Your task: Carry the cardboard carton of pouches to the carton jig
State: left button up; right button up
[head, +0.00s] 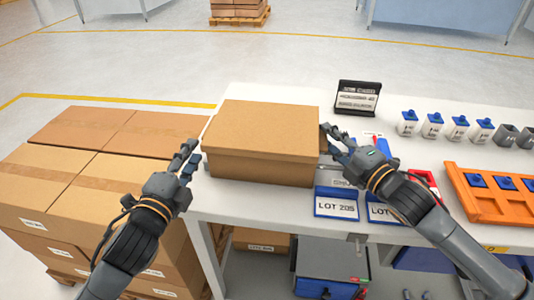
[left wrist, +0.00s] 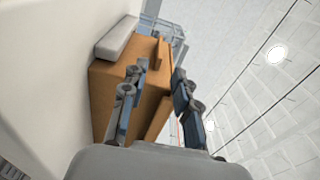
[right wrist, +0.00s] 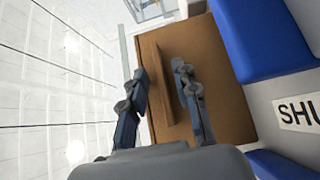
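The brown cardboard carton (head: 262,130) sits on the left end of the white table with its top closed, so any pouches are hidden. My left gripper (head: 188,160) is at its left side, fingers apart. In the left wrist view the carton (left wrist: 105,90) is ahead of those fingers (left wrist: 155,90). My right gripper (head: 335,141) is at the carton's right side. In the right wrist view its fingers (right wrist: 160,88) are apart, with an edge of the carton (right wrist: 215,80) between and beyond them. I cannot tell whether either touches it. I cannot make out the carton jig for certain.
Blue LOT holders (head: 337,204) stand at the table's front edge. A black sign (head: 357,98), several small white bottles (head: 432,125) and an orange rack (head: 490,205) are to the right. Stacked boxes (head: 70,185) stand left of the table (head: 250,95).

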pick_arm(q)
jog(key=s, duration=0.3)
jog(key=shift+a, duration=0.25)
jog(key=shift+s, duration=0.3)
pick_arm(e)
jog(key=shift+s+d+f, duration=0.1)
jog(key=shift+s+d, duration=0.05)
jog(key=shift+d, duration=0.05)
jog(key=v, duration=1.1)
jog(key=shift+s+d, duration=0.15)
jog(key=shift+s, duration=0.1)
pick_arm(q)
jog(key=shift+s, duration=0.1)
